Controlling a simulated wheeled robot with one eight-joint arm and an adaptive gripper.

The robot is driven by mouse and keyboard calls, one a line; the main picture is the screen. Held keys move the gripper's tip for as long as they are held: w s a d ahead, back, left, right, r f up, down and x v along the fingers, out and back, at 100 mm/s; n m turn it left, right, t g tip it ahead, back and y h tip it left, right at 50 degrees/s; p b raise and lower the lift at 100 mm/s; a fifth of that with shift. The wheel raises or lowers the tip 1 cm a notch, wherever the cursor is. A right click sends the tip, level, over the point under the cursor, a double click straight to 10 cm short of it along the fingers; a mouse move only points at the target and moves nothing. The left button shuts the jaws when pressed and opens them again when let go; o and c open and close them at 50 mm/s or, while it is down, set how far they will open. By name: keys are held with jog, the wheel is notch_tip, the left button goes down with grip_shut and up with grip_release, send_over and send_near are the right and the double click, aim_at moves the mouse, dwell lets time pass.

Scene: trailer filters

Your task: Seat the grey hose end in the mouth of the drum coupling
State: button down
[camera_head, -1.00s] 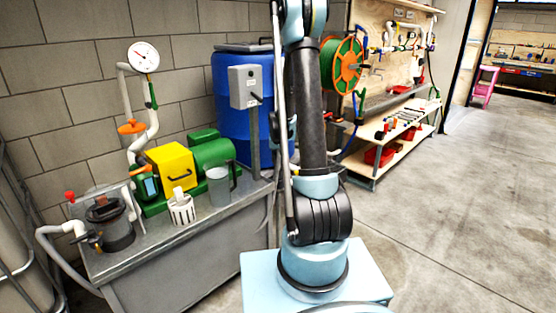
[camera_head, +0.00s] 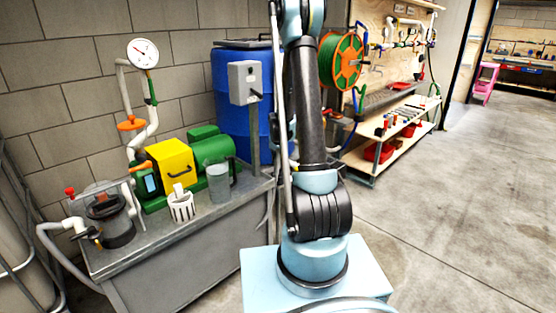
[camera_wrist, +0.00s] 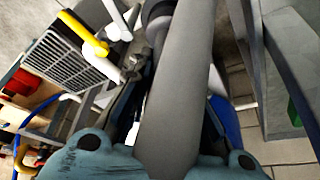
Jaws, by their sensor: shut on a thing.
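In the wrist view a thick grey hose end (camera_wrist: 178,90) runs from between my fingers up toward the top edge. My gripper (camera_wrist: 172,108) is shut on it, with teal finger bases on both sides. A dark grey rounded part (camera_wrist: 158,12) shows beside the hose at the top; I cannot tell whether it is the drum coupling or whether the hose touches it. In the head view the blue drum (camera_head: 231,85) stands behind the bench, partly hidden by a grey switch box. No coupling mouth is clearly visible, and my arm hides part of the drum's surroundings.
The metal bench (camera_head: 185,232) carries a green-yellow pump (camera_head: 172,163), a clear jug (camera_head: 218,183) and a filter pot (camera_head: 110,222). An orange-green hose reel (camera_head: 341,61) and shelves (camera_head: 395,142) stand right. A grille (camera_wrist: 72,62) lies left in the wrist view. Floor at right is clear.

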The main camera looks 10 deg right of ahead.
aim_at(278, 152)
jog(key=shift+f, duration=1.2)
jog(key=c, duration=1.4)
grip_release()
jog(key=shift+v, duration=5.95)
